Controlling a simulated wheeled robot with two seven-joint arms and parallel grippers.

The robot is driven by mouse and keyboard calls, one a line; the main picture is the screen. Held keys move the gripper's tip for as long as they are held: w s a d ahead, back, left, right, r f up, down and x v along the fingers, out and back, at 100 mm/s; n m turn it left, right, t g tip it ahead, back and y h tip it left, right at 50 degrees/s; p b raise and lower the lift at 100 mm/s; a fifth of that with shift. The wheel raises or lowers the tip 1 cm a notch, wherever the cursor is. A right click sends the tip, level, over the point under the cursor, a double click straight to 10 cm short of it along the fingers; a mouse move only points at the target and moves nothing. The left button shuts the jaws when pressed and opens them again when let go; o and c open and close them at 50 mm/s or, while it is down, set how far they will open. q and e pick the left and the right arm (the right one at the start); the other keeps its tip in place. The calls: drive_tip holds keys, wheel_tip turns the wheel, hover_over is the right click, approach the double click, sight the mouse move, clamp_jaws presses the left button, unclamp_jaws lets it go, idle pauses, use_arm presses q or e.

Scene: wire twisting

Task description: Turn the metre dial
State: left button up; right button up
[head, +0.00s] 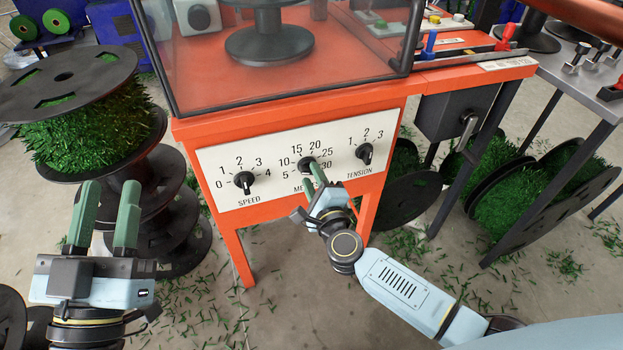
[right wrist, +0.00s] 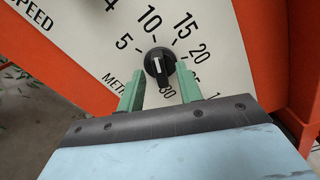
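The metre dial (head: 307,163) is a black knob in the middle of the white panel, ringed by numbers from 5 to 30. In the right wrist view the metre dial (right wrist: 160,63) shows a white mark on its face; I cannot tell exactly which number it marks. My right gripper (head: 314,174) is at the dial. Its green fingers (right wrist: 159,76) are apart, one on each side of the dial's lower part, with gaps visible. My left gripper (head: 107,188) is open and empty at the lower left, away from the panel.
The white panel (head: 270,190) also has a speed dial (head: 244,181) to the left and a tension dial (head: 364,153) to the right. The panel is on an orange machine (head: 380,97) with a clear-sided box above. Spools of green material (head: 85,140) stand left.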

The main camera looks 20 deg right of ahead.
use_arm(q)
drive_tip(key=shift+s+r+t, duration=0.25)
drive_tip(key=shift+r+t, duration=0.05)
drive_tip(key=shift+r, duration=0.15)
use_arm(e)
drive_tip(key=shift+w, duration=0.55)
drive_tip(key=shift+c, duration=0.3)
clamp_jaws()
